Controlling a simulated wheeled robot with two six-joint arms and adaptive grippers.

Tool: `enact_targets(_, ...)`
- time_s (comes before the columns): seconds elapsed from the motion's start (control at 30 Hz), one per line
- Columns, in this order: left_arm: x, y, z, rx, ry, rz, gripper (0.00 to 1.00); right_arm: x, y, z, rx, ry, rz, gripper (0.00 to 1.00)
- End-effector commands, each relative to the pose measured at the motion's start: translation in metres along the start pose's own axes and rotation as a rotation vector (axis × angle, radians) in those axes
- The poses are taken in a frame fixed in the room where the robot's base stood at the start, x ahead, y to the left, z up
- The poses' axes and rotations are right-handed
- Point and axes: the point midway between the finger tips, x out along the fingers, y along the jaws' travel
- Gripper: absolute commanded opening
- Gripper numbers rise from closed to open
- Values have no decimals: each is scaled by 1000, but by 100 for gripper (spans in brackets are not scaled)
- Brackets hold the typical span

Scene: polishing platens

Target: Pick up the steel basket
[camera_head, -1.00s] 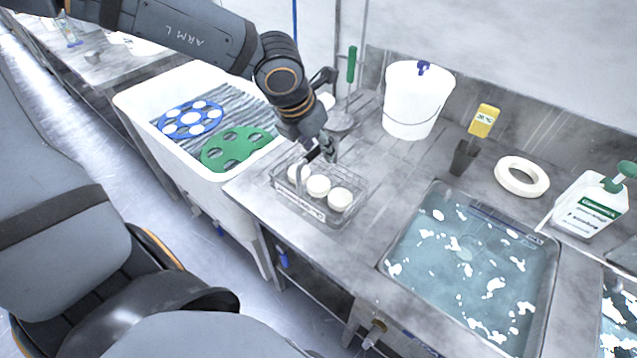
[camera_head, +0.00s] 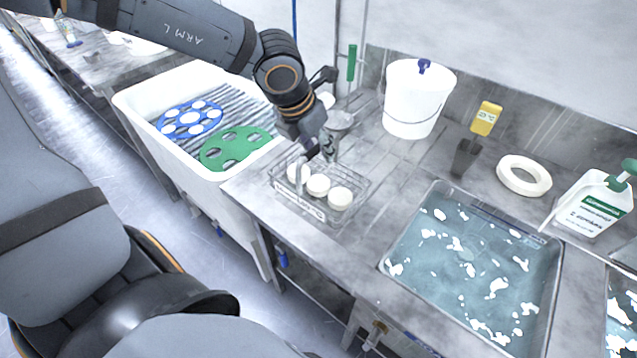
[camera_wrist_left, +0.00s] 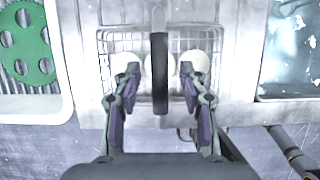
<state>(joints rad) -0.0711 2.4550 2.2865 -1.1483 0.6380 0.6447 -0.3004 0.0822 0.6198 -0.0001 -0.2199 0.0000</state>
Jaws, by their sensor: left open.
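The steel basket (camera_head: 345,213) is a wire basket on the steel counter, with three white round pieces in it. In the left wrist view the basket (camera_wrist_left: 108,44) is straight ahead, and its dark upright handle bar (camera_wrist_left: 160,50) stands between my fingers. My left gripper (camera_head: 307,160) is at the basket's back left side in the head view, partly hidden by its own wrist. In the wrist view the left gripper (camera_wrist_left: 161,80) is open, one finger on each side of the handle, with gaps showing. My right gripper is not in view.
A white bucket (camera_head: 413,100) is farther back. A water-filled sink (camera_head: 470,262) lies right of the basket, and a white tub (camera_head: 135,107) with blue and green discs lies left. Counter between basket and sink is clear.

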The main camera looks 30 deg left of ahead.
Motion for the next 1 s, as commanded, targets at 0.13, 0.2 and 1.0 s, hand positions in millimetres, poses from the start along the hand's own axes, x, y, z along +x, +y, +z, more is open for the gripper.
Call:
enact_targets(0.13, 0, 0, 0, 0, 0, 0, 37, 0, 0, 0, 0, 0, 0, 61)
enact_targets(0.2, 0, 0, 0, 0, 0, 0, 28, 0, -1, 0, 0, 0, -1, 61)
enact_targets(1.0, -1, 0, 1, 0, -3, 0, 0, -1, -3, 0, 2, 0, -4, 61)
